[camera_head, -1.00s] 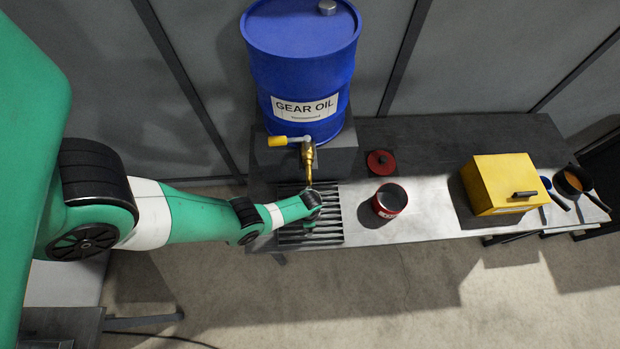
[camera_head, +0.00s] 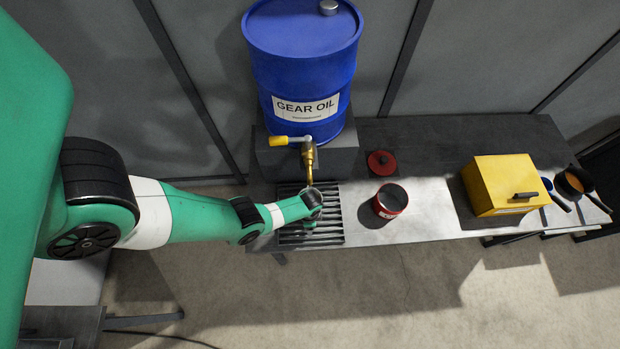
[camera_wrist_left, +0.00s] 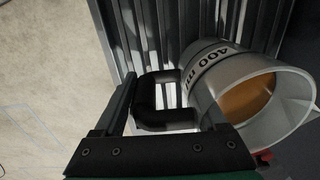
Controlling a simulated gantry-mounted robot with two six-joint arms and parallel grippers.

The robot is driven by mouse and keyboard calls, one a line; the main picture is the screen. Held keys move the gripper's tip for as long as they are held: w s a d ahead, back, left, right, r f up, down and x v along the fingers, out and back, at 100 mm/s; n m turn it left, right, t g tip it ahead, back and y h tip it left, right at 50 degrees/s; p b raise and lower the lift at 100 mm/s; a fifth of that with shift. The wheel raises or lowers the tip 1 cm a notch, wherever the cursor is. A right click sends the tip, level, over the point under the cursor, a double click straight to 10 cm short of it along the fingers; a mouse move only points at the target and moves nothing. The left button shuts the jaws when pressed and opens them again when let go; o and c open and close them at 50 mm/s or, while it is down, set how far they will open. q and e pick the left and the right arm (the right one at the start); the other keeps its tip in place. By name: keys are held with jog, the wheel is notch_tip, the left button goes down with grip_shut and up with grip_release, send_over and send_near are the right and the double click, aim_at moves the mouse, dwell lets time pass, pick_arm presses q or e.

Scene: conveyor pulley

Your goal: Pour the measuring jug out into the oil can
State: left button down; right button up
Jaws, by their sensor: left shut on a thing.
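My left gripper (camera_head: 314,204) is at the drip grate beneath the drum's brass tap. In the left wrist view this gripper (camera_wrist_left: 160,92) is shut on the black handle of the measuring jug (camera_wrist_left: 215,62). The jug is grey, marked 400 ml, with amber oil inside. In the head view the jug is mostly hidden behind the gripper, under the spout. The oil can (camera_head: 391,200) is red and open-topped, standing on the bench to the right of the gripper, apart from it. Its red lid (camera_head: 381,162) lies behind it. My right gripper is not in view.
The blue gear oil drum (camera_head: 305,70) stands on a dark block, with a brass tap (camera_head: 309,160) and yellow lever (camera_head: 283,141). A slatted grate (camera_head: 330,232) lies below. A yellow box (camera_head: 505,185) and a dark pan (camera_head: 572,183) stand right. Bench between can and box is clear.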

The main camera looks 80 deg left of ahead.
pick_arm(q)
jog(key=shift+r, duration=0.25)
jog(key=shift+r+p, duration=1.3)
jog(key=shift+p, duration=0.2)
jog(key=shift+r+p, duration=3)
jog(key=shift+w, duration=0.15)
